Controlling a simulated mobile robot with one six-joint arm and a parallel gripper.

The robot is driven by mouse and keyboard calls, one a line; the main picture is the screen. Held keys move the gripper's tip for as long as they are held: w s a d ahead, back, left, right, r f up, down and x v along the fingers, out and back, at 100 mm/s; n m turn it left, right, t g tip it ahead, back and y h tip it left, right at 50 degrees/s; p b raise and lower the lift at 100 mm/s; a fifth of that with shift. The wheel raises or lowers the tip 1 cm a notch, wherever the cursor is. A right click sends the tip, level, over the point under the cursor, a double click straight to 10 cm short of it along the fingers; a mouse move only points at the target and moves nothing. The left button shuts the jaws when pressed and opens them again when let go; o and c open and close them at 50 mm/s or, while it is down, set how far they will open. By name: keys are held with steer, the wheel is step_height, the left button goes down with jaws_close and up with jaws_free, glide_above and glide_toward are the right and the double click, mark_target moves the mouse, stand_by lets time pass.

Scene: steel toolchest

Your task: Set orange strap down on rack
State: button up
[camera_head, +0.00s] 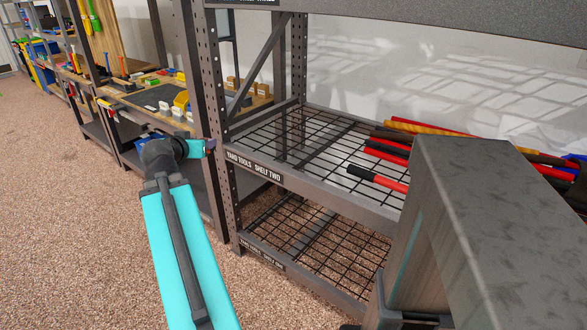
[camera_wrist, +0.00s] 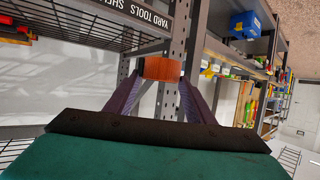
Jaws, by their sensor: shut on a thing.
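The orange strap (camera_wrist: 160,69) shows as a short orange band between the tips of my gripper (camera_wrist: 158,84) in the wrist view. The purple fingers are shut on it. In the head view my gripper (camera_head: 210,146) is beside the front left post of the steel rack (camera_head: 213,95), at about the height of its labelled shelf. The strap cannot be made out there. The rack's wire shelf (camera_head: 290,140), labelled "YARD TOOLS SHELF TWO", is bare on its left part. In the wrist view the rack post (camera_wrist: 183,35) stands behind the strap.
Long red, black and yellow-handled tools (camera_head: 390,160) lie on the right part of the shelf. A lower wire shelf (camera_head: 310,240) looks empty. A workbench (camera_head: 150,98) with small parts stands left of the rack. Carpeted floor (camera_head: 60,190) is open at left.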

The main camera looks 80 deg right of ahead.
steer(key=s+d+f+m+g+b, duration=0.1)
steer(key=s+f+m+g+b, duration=0.1)
steer(key=s, duration=0.7)
steer(key=s+d+f+m+g+y+b, duration=0.1)
steer(key=s+d+f+m+g+b, duration=0.1)
steer(key=s, duration=0.7)
steer(key=s+d+f+m+g+b, duration=0.1)
steer(key=s+f+m+g+b, duration=0.1)
steer(key=s+b, duration=0.3)
steer(key=s+f+g, duration=0.1)
steer(key=s, duration=0.3)
steer(key=shift+d+f+y, duration=0.3)
steer(key=shift+d, duration=0.05)
steer(key=shift+w+d+r+p, duration=0.1)
steer(key=shift+d+r+p, duration=0.15)
steer(key=shift+p, duration=0.6)
steer(key=d+p, duration=0.1)
steer(key=p, duration=0.3)
steer(key=shift+m+g+p, duration=0.3)
steer(key=shift+p, duration=0.1)
steer(key=d+p, duration=0.1)
steer(key=p, duration=0.7)
steer(key=shift+w+d+f, duration=0.1)
steer(key=shift+f, duration=0.1)
